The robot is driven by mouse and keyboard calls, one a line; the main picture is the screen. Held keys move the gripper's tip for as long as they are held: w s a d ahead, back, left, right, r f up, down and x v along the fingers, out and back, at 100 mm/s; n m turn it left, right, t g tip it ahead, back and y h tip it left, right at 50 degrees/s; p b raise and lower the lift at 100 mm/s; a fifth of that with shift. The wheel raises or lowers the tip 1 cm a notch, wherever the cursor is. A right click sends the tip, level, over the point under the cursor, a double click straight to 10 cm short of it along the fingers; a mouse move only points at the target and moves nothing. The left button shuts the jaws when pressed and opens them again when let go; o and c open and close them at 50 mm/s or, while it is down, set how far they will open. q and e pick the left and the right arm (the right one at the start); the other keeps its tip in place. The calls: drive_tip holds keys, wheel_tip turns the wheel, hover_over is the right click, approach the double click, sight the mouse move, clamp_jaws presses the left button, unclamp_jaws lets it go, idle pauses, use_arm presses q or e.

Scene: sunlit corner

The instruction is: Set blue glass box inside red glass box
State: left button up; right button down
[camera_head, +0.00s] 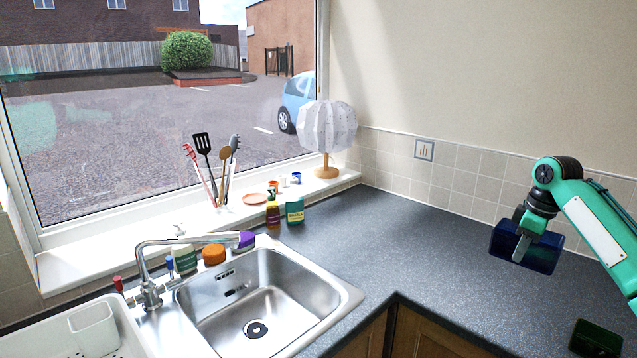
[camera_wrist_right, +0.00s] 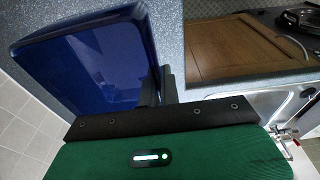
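The blue glass box (camera_head: 541,259) is dark blue and open-topped, at the right of the counter in the head view. It fills the upper left of the right wrist view (camera_wrist_right: 85,62). My right gripper (camera_head: 522,246) is at the box's near side, and its fingers (camera_wrist_right: 160,88) are close together with the box's wall between them. I cannot tell whether the box touches the counter. I cannot make out a red glass box in either view. My left gripper is not in view.
A steel sink (camera_head: 330,298) and tap (camera_head: 150,270) are at the left. Bottles (camera_head: 294,210), a lamp (camera_head: 327,130) and a utensil holder stand by the window. The counter (camera_head: 430,255) between sink and box is clear. A dark greenish shape (camera_head: 595,340) is at lower right, unclear.

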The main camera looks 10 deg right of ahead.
drive_tip(key=s+a+f+m, duration=0.2)
drive_tip(key=s+a+f, duration=0.25)
drive_tip(key=a, duration=0.35)
drive_tip(key=s+a+f+m, duration=0.25)
drive_tip(key=a+f, duration=0.25)
drive_tip(key=a, duration=0.3)
drive_tip(key=s+a+f+m, duration=0.1)
drive_tip(key=s+a+f, duration=0.35)
drive_tip(key=a, duration=0.35)
drive_tip(key=s+a+f+m+h, duration=0.1)
drive_tip(key=s+a+f+m, duration=0.1)
drive_tip(key=s+a+f, duration=0.2)
drive_tip(key=shift+s+a, duration=1.85)
drive_tip(key=shift+s, duration=0.65)
drive_tip(key=shift+d+f+m, duration=0.1)
drive_tip(key=shift+d+m, duration=0.05)
drive_tip(key=shift+m, duration=0.1)
